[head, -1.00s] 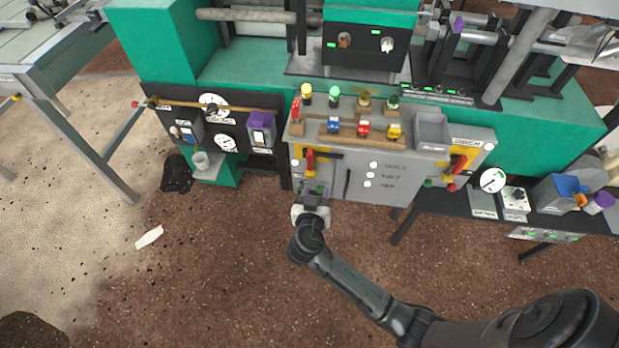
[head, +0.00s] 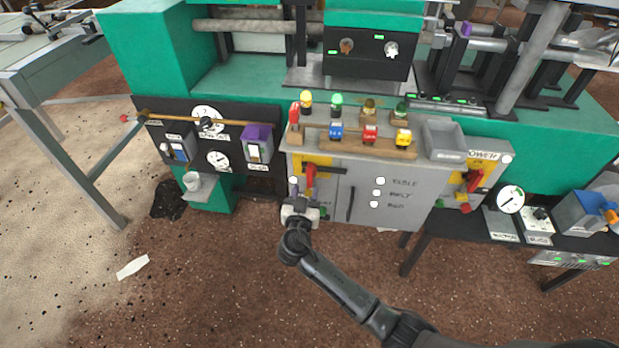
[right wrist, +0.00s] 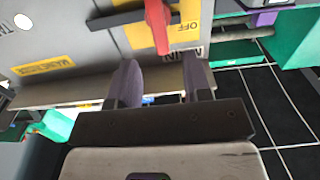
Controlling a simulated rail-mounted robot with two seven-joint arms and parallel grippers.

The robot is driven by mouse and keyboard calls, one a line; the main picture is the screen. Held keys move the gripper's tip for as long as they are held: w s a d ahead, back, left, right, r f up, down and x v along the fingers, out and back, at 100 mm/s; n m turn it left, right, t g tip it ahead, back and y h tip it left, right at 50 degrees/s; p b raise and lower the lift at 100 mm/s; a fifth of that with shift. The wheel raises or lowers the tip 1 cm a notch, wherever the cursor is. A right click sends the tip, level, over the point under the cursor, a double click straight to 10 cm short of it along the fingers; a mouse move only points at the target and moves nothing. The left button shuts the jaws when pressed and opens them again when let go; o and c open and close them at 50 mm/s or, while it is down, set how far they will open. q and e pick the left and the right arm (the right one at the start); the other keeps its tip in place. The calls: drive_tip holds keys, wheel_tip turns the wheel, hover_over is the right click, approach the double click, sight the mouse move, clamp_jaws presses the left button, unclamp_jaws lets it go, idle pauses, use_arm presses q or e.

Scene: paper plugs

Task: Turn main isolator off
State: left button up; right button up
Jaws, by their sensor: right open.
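The main isolator's red handle (head: 310,176) sits on a yellow plate (head: 326,171) at the left of the grey cabinet front. In the right wrist view the red handle (right wrist: 158,24) stands in front of the yellow plate marked OFF (right wrist: 186,32); the lettering appears upside down, with MAIN beside it. My right gripper (head: 302,196) is just below the handle in the head view. In the right wrist view its two fingers (right wrist: 159,78) are apart with nothing between them, and the handle's end lies just beyond the gap. Contact is not visible. My left gripper is not in view.
A second red handle (head: 475,180) is on the POWER panel at the right. A dark vertical bar (head: 351,203) and white round buttons (head: 379,193) are on the cabinet front. Coloured lamps and a grey tray (head: 445,140) stand on top. The floor in front is mostly clear.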

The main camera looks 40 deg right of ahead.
sight(309, 176)
drive_tip(key=b+x, duration=0.1)
drive_tip(key=x, duration=0.4)
drive_tip(key=shift+w+d+f+b, duration=0.1)
drive_tip(key=shift+w+d+b, duration=0.05)
drive_tip(key=shift+d+b, duration=0.15)
drive_tip(key=shift+x, duration=0.85)
drive_tip(key=shift+c, duration=0.4)
clamp_jaws()
